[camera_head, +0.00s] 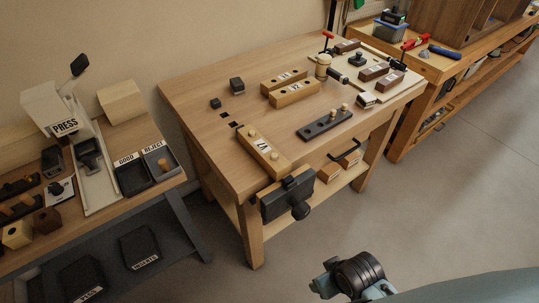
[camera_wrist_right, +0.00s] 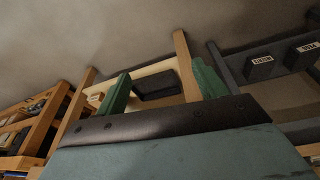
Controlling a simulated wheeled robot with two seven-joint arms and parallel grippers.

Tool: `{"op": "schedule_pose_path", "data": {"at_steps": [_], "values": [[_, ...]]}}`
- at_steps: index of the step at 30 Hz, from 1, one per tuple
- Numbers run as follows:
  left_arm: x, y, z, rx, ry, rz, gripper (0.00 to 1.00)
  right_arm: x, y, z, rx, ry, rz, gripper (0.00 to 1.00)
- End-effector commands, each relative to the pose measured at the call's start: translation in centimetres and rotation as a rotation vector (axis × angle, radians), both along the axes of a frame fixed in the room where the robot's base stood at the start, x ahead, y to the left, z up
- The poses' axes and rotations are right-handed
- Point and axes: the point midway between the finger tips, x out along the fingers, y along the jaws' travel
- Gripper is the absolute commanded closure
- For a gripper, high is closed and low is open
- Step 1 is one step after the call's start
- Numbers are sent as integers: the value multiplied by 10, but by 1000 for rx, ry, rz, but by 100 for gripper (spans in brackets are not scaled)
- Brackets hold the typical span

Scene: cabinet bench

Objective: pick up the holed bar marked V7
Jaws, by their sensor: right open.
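Three light wooden bars with white labels lie on the bench. One bar (camera_head: 262,152) lies at the front left, in line with the dark vise (camera_head: 287,198). Two others lie side by side farther back, a rear bar (camera_head: 283,81) and a front bar (camera_head: 295,93), with dark holes in their tops. The labels are too small to read surely, so I cannot tell which is V7. My right gripper (camera_wrist_right: 160,72) is open and empty, with green fingers spread, off the bench's front. My left gripper is not in view.
A dark holed block with pegs (camera_head: 324,125), a mallet (camera_head: 323,67) and small dark blocks (camera_head: 237,85) share the bench top (camera_head: 197,87). A press stand (camera_head: 85,150) with trays is at left. Open floor (camera_head: 430,190) lies in front.

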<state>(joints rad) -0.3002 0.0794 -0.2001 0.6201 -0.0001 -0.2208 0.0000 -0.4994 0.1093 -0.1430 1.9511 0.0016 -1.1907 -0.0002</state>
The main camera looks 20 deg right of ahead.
Motion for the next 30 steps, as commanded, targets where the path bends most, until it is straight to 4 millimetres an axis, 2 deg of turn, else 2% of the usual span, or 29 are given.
{"op": "schedule_pose_path", "data": {"at_steps": [1, 8, 10, 12, 18, 24, 30], "values": [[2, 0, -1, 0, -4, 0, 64, 4, 0, 16, 2, -16, 0, 29], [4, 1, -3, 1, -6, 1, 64, 26, 2, 82, 25, -117, 20, 29], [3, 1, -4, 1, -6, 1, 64, 51, 7, 111, 55, -225, 50, 29], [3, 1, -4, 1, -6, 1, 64, 79, 14, 128, 91, -333, 84, 29], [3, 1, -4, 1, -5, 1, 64, 139, 25, 157, 168, -568, 141, 29], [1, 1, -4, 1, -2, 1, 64, 189, 27, 183, 229, -773, 167, 29], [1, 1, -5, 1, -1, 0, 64, 217, 27, 198, 262, -885, 170, 29]]}}
